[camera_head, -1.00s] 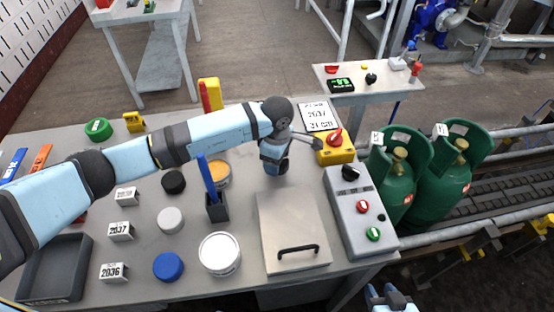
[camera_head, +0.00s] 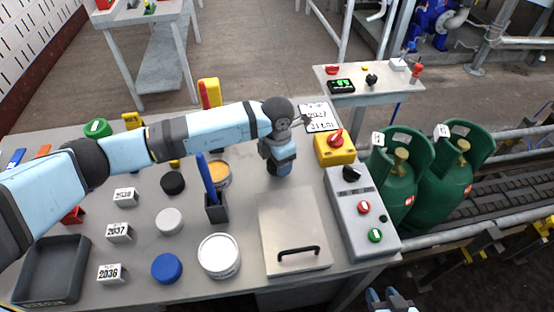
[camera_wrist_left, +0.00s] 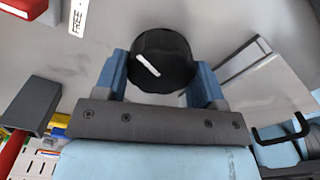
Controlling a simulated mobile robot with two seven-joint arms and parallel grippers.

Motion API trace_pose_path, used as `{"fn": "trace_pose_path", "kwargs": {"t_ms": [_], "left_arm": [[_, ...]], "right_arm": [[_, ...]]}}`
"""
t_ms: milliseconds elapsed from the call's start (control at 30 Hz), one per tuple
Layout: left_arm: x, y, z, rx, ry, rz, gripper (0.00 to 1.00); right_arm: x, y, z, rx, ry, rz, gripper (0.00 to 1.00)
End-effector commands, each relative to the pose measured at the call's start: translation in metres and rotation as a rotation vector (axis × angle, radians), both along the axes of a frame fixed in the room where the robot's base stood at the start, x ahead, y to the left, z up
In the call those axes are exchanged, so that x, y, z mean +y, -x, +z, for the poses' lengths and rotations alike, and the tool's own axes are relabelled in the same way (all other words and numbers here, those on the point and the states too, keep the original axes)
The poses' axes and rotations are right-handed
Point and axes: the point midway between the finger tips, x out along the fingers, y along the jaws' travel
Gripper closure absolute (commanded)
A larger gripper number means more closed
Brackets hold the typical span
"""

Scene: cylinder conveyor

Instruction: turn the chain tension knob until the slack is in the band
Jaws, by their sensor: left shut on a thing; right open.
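A round black knob (camera_wrist_left: 163,60) with a white pointer line shows in the left wrist view, on a grey surface. The pointer line slants from upper left to lower right. My left gripper (camera_wrist_left: 160,72) is shut on the knob, with one blue finger on each side. A label reading "FREE" (camera_wrist_left: 76,18) is partly in view at the upper left. In the head view my left gripper (camera_head: 279,168) points down at the bench and hides the knob. My right gripper (camera_head: 387,298) is open at the bottom edge, only partly in view.
A metal plate with a black handle (camera_head: 293,225) lies just in front of my left gripper. A dark holder with a blue tool (camera_head: 216,208) stands to its left. A grey control box (camera_head: 360,212) and a yellow switch box (camera_head: 335,151) stand to its right. Green cylinders (camera_head: 398,180) are further right.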

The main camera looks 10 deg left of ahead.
Motion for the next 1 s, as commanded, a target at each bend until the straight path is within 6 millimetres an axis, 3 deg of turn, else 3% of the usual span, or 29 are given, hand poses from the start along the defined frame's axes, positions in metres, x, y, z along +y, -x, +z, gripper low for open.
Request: {"fn": "trace_pose_path", "kwargs": {"t_ms": [600,1000], "left_arm": [[-0.001,0.000,0.002,-0.001,0.000,0.579,0.60],[-0.002,0.000,0.001,-0.002,0.001,0.850,0.60]], "right_arm": [[0.003,-0.006,0.007,-0.001,-0.013,-0.009,0.60],[0.001,-0.006,0.012,-0.008,-0.005,-0.007,0.60]]}}
